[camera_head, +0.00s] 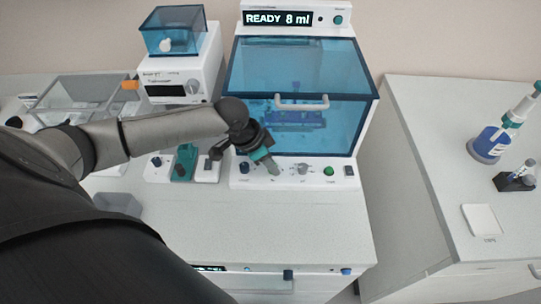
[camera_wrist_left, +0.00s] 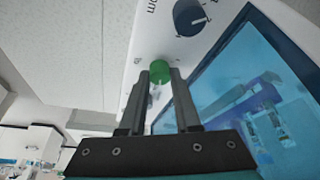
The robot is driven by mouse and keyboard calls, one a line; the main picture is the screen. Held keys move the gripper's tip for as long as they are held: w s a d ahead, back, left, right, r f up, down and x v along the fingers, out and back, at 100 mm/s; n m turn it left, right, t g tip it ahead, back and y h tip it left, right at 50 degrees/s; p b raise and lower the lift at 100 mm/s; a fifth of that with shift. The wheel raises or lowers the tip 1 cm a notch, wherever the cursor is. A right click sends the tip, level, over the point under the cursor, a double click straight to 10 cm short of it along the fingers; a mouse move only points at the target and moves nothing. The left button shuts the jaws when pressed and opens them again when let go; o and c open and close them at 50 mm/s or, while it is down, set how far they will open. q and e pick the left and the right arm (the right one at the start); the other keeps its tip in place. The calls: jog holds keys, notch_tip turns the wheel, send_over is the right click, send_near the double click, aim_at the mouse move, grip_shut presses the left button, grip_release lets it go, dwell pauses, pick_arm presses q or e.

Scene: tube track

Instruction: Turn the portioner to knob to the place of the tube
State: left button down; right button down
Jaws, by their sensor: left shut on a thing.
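The portioner is the white machine (camera_head: 240,90) with a blue see-through cover and a display reading "READY 8 ml". Its front panel carries a dark knob (camera_head: 243,167), a grey knob (camera_head: 302,169) and a green button (camera_head: 328,171). My left gripper (camera_head: 271,166) is at this panel, between the dark knob and the grey knob. The green knob's setting cannot be read. My right gripper is not in view.
Behind the cover (camera_head: 300,75) with its handle (camera_head: 301,103) is a blue rack (camera_head: 293,118). A smaller device (camera_head: 180,75) stands at left, with a low unit (camera_head: 184,165) beside my gripper. The bench front (camera_head: 280,220) is clear. A side table (camera_head: 440,130) holds a blue container (camera_head: 490,144).

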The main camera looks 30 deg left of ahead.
pick_arm(q)
jog(key=n+p, duration=0.2)
jog(key=p, duration=0.1)
jog(key=n+y+p, duration=0.1)
jog(key=n+p, duration=0.1)
jog(key=p, duration=0.1)
jog(key=shift+s+d+r+y+p, duration=0.1)
jog(key=shift+d+r+y+p, duration=0.1)
jog(key=shift+y+p, duration=0.15)
jog(key=shift+f+n+t+y+p, duration=0.15)
jog(key=shift+n+t+y+p, duration=0.15)
jog(key=shift+n+p, duration=0.75)
jog(key=c, duration=0.6)
grip_release()
jog(key=p+v, duration=0.2)
jog(key=v, duration=1.3)
